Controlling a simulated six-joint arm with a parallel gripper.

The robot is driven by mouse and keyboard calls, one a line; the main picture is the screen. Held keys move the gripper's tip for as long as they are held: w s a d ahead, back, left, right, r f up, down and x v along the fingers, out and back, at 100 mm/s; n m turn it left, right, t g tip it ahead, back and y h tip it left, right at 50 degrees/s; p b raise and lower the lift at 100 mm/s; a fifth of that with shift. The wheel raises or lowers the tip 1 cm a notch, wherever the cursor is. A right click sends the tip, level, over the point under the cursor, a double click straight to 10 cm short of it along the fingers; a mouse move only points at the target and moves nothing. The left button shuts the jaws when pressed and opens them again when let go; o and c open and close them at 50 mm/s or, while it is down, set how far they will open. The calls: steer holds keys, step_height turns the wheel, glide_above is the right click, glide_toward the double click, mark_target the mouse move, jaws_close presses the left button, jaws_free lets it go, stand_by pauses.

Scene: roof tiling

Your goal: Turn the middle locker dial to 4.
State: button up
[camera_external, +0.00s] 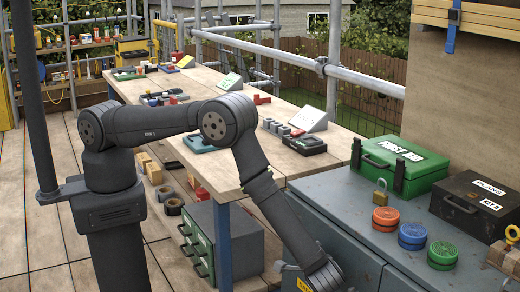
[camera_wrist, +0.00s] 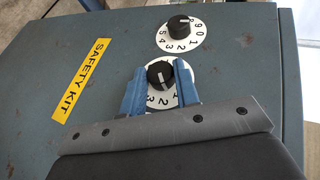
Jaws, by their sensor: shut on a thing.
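In the wrist view my gripper (camera_wrist: 160,84) has its two blue fingers closed on either side of the black knob of a locker dial (camera_wrist: 159,71). A white line shows on top of this knob. Its white number plate (camera_wrist: 183,73) is partly covered by the fingers and the gripper body, so most digits are hidden and I cannot tell which one the line marks. A second dial (camera_wrist: 181,27) sits above and right, apart from my gripper, with its digits partly visible. No third dial shows. In the external view the gripper's fingers are out of frame at the bottom.
A yellow SAFETY KIT label (camera_wrist: 87,75) is on the grey locker front. On the locker top (camera_external: 344,200) stand a green first aid box (camera_external: 398,168), a black case (camera_external: 478,200), a padlock (camera_external: 379,194), and orange (camera_external: 385,218), blue (camera_external: 412,236) and green (camera_external: 442,254) round items.

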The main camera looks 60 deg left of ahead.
steer(key=o, duration=1)
steer(key=shift+c, duration=0.2)
steer(key=v, duration=1.7)
steer(key=shift+d, duration=0.2)
steer(key=shift+s, duration=0.1)
